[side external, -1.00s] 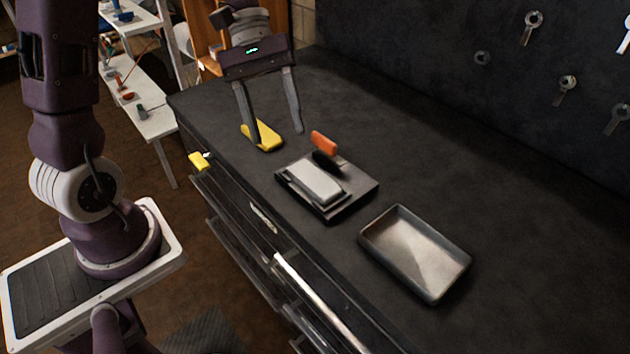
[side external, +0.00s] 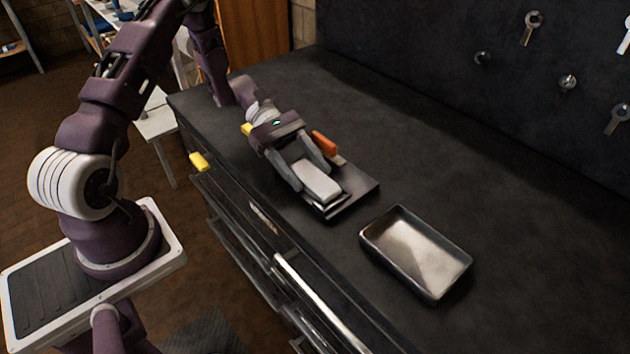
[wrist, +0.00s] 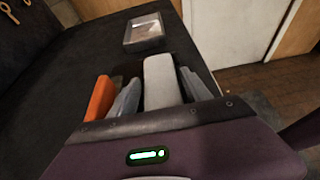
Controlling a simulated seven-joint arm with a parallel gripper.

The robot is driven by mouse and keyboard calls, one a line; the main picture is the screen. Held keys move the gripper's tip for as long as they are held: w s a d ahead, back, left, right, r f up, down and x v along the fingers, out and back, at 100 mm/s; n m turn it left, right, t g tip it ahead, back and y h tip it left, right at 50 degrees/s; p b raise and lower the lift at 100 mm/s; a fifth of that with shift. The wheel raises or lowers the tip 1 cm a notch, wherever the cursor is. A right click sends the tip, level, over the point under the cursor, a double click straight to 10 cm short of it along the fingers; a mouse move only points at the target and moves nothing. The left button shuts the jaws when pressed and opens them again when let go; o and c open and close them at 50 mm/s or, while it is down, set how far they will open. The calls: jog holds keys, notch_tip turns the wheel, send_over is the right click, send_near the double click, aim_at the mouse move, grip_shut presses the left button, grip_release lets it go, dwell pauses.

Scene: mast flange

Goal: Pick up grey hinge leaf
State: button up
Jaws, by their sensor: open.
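The grey hinge leaf (side external: 317,185) is a pale grey block lying on a dark flat base (side external: 352,194) on the bench. In the wrist view the leaf (wrist: 161,80) lies lengthwise between my fingers. My gripper (side external: 312,177) is low over the base, its two fingers apart, one on either side of the leaf. In the wrist view my gripper (wrist: 158,90) shows a gap between each finger and the leaf, narrower on the right. My gripper covers the leaf's near end.
An orange-handled tool (side external: 324,144) lies close beside my gripper, also in the wrist view (wrist: 100,98). An empty metal tray (side external: 415,252) stands to the right. A yellow object (side external: 247,129) is partly hidden behind my gripper. The bench behind the tray is clear.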

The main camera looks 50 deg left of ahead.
grip_shut()
